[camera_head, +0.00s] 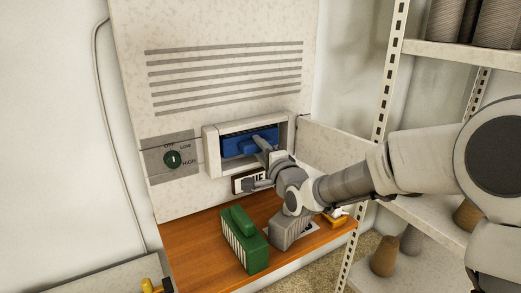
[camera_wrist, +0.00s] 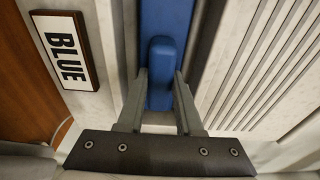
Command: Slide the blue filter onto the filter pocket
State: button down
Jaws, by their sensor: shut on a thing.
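The blue filter (camera_head: 250,143) is in the white-framed filter pocket (camera_head: 210,150) on the front of the beige unit, below its vent slots. In the wrist view the blue filter (camera_wrist: 180,22) runs along the pocket, and its raised blue handle (camera_wrist: 160,70) lies between my fingers. My gripper (camera_head: 268,150) is shut on that handle in front of the pocket. It also shows in the wrist view (camera_wrist: 160,90). How deep the filter sits is hard to tell. A label reading BLUE (camera_wrist: 62,50) is beside the pocket; my gripper partly covers it in the head view.
A green filter (camera_head: 243,240) stands on the wooden shelf (camera_head: 190,250), with a grey block (camera_head: 290,230) and a small yellow item (camera_head: 335,218) to its right. A dial (camera_head: 172,158) is left of the pocket. An open door panel (camera_head: 340,148) and metal rack (camera_head: 390,80) are at right.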

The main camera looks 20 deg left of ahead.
jog(key=shift+x, duration=1.4)
jog(key=shift+s+a, duration=0.15)
jog(key=c, duration=0.5)
grip_release()
jog(key=p+v, duration=0.3)
jog(key=v, duration=1.4)
jog(key=shift+p, duration=0.3)
jog(key=shift+s, duration=0.15)
